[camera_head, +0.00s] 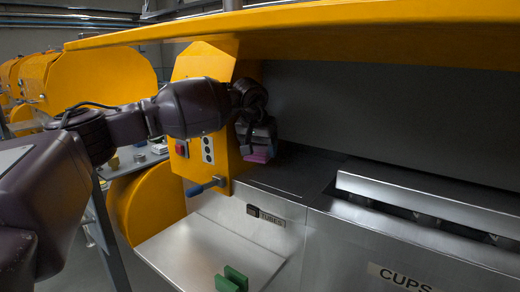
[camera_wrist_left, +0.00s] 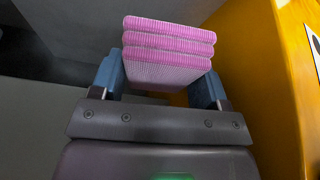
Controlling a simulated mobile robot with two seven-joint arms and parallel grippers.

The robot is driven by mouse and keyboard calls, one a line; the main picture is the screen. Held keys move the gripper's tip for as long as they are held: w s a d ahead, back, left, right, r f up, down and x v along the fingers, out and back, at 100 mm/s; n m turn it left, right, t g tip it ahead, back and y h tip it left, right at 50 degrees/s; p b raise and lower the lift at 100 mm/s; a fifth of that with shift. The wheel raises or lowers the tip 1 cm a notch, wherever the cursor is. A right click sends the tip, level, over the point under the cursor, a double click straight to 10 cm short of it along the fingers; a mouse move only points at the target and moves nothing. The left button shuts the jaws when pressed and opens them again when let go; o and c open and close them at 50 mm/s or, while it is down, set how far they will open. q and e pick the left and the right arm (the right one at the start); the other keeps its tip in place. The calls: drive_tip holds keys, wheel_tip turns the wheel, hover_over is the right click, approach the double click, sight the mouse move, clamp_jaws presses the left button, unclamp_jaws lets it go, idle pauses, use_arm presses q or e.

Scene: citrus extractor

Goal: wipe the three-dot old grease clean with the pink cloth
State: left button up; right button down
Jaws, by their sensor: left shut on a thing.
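The pink cloth (camera_head: 258,156) is a folded, ribbed pad. It also shows in the left wrist view (camera_wrist_left: 168,45), held between the two blue fingers. My left gripper (camera_head: 258,147) is shut on it, beside the yellow housing and above the dark back corner of the counter. I cannot tell whether the cloth touches a surface. A white plate with three dark dots (camera_head: 208,150) is on the yellow housing, left of the gripper. I cannot make out a grease patch; the surface under the cloth is partly hidden. My right gripper is not in view.
The yellow housing (camera_head: 217,65) stands close by the gripper, with a blue-handled lever (camera_head: 205,187) below. A yellow beam (camera_head: 350,30) runs overhead. A raised steel trough (camera_head: 420,200) is at right. A green piece (camera_head: 231,279) is on the steel shelf (camera_head: 200,245).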

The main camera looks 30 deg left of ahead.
use_arm(q)
drive_tip(key=shift+r, duration=0.1)
drive_tip(key=shift+r+p, duration=0.55)
drive_tip(key=shift+p, duration=0.05)
drive_tip(key=shift+r+p, duration=0.55)
drive_tip(key=shift+r, duration=0.25)
